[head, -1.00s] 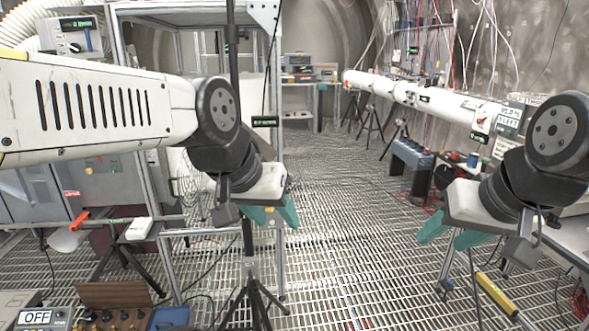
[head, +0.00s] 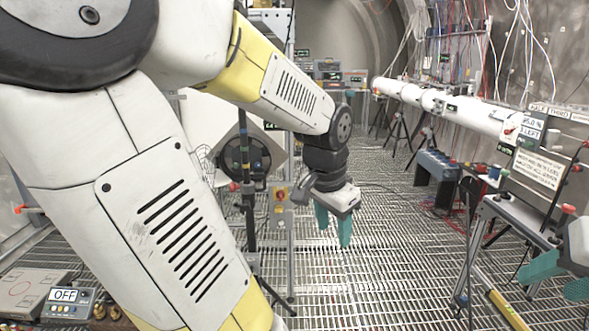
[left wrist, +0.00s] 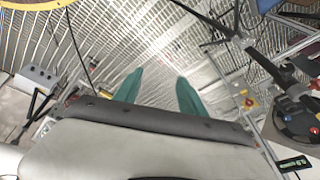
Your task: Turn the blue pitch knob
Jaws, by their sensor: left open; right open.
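A dark round mount (head: 246,160) on a black stand shows left of my left gripper in the head view. It also shows at the right edge of the left wrist view (left wrist: 296,122), with a small blue knob (left wrist: 314,131) and red parts. I cannot make out the knob clearly in the head view. My left gripper (head: 333,228) hangs open and empty, pointing down over the grating, apart from the mount. Its teal fingers show spread in the left wrist view (left wrist: 160,80). My right gripper (head: 545,284) is open and partly cut off at the right edge.
A yellow-and-red switch box (head: 280,200) is on a metal post left of my left gripper. A long white tube (head: 450,106) runs along the right. An OFF-labelled box (head: 70,303) stands at lower left. The grating floor (head: 390,240) is open in the middle.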

